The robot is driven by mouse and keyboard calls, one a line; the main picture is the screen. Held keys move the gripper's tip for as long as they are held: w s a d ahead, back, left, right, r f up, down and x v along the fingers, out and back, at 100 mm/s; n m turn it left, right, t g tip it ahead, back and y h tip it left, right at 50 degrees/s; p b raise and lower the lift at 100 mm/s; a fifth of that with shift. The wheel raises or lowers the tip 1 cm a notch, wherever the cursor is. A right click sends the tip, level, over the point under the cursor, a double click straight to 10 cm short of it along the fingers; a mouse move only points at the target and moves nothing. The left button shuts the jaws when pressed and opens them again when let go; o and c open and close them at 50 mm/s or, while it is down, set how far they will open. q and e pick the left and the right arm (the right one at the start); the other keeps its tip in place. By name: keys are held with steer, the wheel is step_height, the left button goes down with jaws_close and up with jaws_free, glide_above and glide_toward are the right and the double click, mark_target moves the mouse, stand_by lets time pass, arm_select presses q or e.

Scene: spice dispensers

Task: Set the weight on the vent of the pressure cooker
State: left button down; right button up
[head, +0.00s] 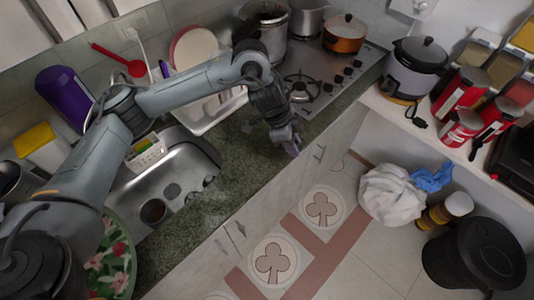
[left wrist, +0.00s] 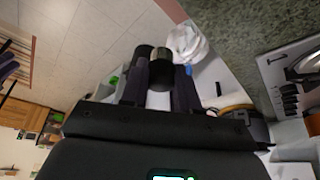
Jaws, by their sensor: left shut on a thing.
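A silver pot with black handles (head: 272,37), which looks like the pressure cooker, stands at the back left of the stove, partly behind my left arm. Its vent cannot be made out. My left gripper (head: 291,146) is over the front edge of the counter, in front of the stove and well apart from the pot. In the left wrist view its fingers (left wrist: 161,88) are closed around a small dark cylinder (left wrist: 161,66), apparently the weight. The weight is too small to make out in the head view. My right gripper is not in view.
An orange pan (head: 344,38) and a second metal pot (head: 308,20) share the stove (head: 340,78). A white dish rack (head: 212,115) and the sink (head: 178,180) lie left of the gripper. A rice cooker (head: 414,72) stands on the right shelf. The counter beside the gripper (head: 225,165) is clear.

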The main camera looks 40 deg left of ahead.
arm_select(q)
glide_above(268, 158)
steer(key=a, duration=0.1)
steer(key=f, duration=0.5)
steer(key=shift+s+a+f, duration=0.15)
steer(key=shift+s+f, duration=0.1)
steer(key=shift+s, duration=0.05)
steer(key=shift+f+p, duration=0.75)
steer(key=shift+f, duration=1.3)
steer(key=shift+f, duration=0.1)
steer(key=c, duration=0.8)
jaws_free()
steer(key=shift+c, duration=0.2)
